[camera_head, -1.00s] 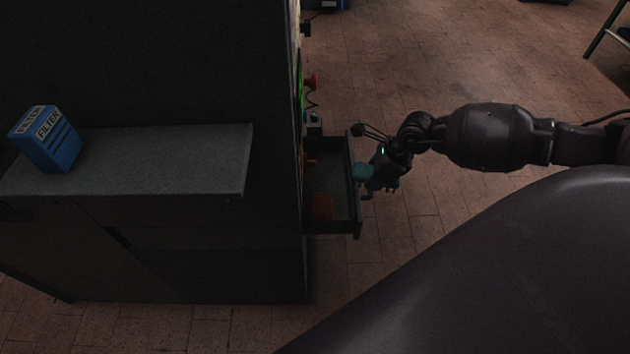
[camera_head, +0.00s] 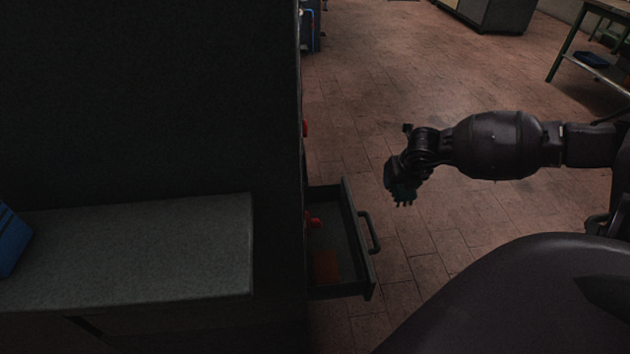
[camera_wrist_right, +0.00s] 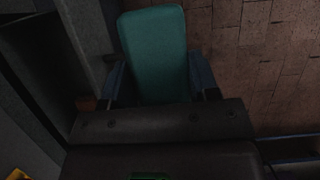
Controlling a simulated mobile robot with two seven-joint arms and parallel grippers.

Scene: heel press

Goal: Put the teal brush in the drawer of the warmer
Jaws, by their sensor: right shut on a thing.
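The teal brush (camera_wrist_right: 153,52) is between the fingers of my right gripper (camera_wrist_right: 160,82), which is shut on it. In the head view my right gripper (camera_head: 402,188) hangs over the floor, right of and above the drawer in the picture. Only a little dark teal of the brush shows there. The warmer's drawer (camera_head: 345,225) is pulled open, with its handle (camera_head: 371,232) on the right side. The warmer (camera_head: 160,95) is the large dark cabinet at left. My left gripper is not in view.
An orange-brown patch (camera_head: 326,265) and a red thing (camera_head: 314,222) show at the drawer; the rest of its floor looks bare. A grey shelf (camera_head: 150,250) with a blue box (camera_head: 10,240) juts out at left. The tiled floor right of the drawer is clear.

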